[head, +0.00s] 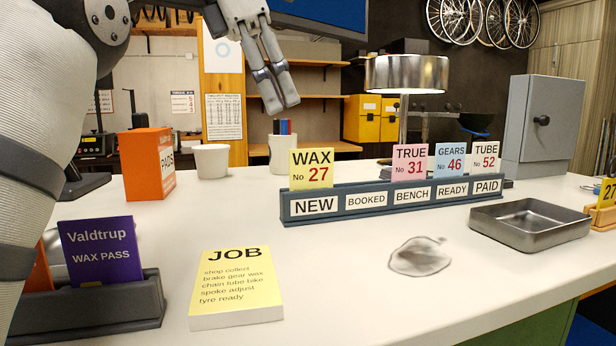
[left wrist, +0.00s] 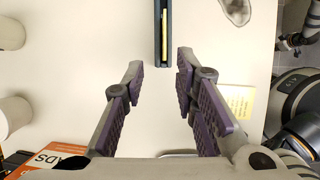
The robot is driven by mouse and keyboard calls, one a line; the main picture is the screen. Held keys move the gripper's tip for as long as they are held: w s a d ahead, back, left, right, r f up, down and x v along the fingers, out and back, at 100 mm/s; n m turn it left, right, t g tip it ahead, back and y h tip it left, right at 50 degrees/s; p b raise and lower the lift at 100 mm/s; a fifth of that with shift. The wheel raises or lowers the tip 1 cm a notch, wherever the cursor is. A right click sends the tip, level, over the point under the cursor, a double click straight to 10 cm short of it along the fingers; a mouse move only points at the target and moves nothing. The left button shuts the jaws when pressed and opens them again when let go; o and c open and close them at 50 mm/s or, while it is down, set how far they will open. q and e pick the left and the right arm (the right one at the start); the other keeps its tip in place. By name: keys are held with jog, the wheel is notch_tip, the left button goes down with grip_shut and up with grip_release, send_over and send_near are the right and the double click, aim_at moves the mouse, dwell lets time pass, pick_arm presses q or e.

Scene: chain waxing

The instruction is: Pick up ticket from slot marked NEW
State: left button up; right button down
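The yellow WAX No 27 ticket (head: 312,168) stands upright in the slot marked NEW at the left end of the dark rack (head: 392,202). In the left wrist view the ticket (left wrist: 165,32) shows edge-on as a thin yellow strip within the rack's end (left wrist: 157,42). My left gripper (head: 284,107) hangs above the counter, higher than the ticket and apart from it. In the left wrist view its fingers (left wrist: 161,64) are spread with nothing between them, and the ticket lies ahead of the gap. My right gripper does not show.
Other tickets, TRUE 31 (head: 409,160), GEARS 46 (head: 448,160) and TUBE 52 (head: 484,156), stand farther right in the rack. A lamp (head: 405,75) rises behind it. A JOB pad (head: 236,286) and metal tray (head: 530,226) lie on the counter. A pen cup (head: 283,153) stands behind.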

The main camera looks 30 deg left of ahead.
aim_at(311, 163)
pick_arm(q)
jog(key=x, duration=0.7)
jog(key=d+x, duration=0.1)
jog(key=x, duration=0.3)
jog(key=shift+w+d, duration=0.1)
jog(key=shift+w, duration=0.1)
grip_shut()
